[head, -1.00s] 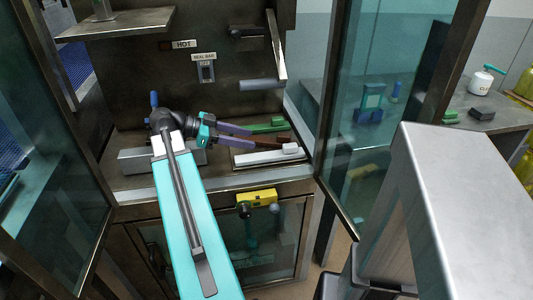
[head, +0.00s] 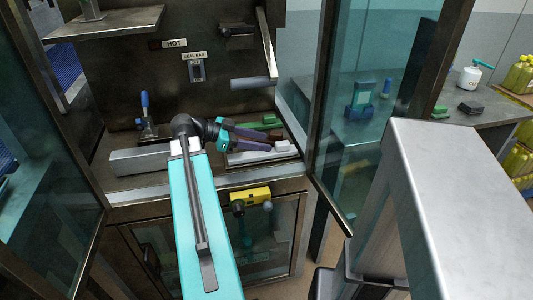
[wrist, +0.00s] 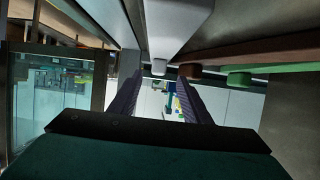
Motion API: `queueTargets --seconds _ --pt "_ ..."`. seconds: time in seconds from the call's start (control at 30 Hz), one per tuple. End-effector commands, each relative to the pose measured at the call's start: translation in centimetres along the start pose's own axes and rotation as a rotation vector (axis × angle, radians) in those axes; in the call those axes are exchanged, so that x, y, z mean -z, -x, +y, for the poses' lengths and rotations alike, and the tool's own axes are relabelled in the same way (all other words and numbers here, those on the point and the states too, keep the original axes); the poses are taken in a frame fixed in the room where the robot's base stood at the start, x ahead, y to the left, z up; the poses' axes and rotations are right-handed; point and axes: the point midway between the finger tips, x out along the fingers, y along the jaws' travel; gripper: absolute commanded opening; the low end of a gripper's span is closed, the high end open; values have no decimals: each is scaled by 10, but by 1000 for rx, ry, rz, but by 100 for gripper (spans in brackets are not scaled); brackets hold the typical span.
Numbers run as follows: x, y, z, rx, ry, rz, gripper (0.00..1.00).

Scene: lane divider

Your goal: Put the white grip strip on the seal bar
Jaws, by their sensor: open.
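The white grip strip (head: 262,155) lies on the cabinet deck, nearest its front edge, with a pale block (head: 284,147) at its right end. In the wrist view the white strip (wrist: 176,30) fills the top centre, its small white end (wrist: 158,68) between the fingertips. My gripper (head: 272,138) is open, its purple fingers pointing right over the strips; it also shows in the wrist view (wrist: 158,82). I cannot tell whether it touches the strip. A silver bar (head: 138,160), perhaps the seal bar, lies left of my wrist. A "SEAL BAR" label (head: 194,55) is on the back wall.
A green strip (head: 262,123) lies behind; a brown strip (wrist: 240,58) shows beside the white one. A blue-handled clamp (head: 147,115) stands behind the silver bar. A lever arm (head: 266,50) hangs above. Glass doors (head: 372,100) flank the opening. A yellow block (head: 250,195) is below the deck.

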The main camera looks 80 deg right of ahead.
Motion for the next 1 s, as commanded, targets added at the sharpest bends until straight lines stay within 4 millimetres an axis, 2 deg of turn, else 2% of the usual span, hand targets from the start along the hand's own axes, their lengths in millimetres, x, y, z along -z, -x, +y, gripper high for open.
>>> queueTargets --seconds 0.47,1.0 --pt "0 -5 0 -1 0 0 44" --pt "0 -54 4 -1 -1 0 44"
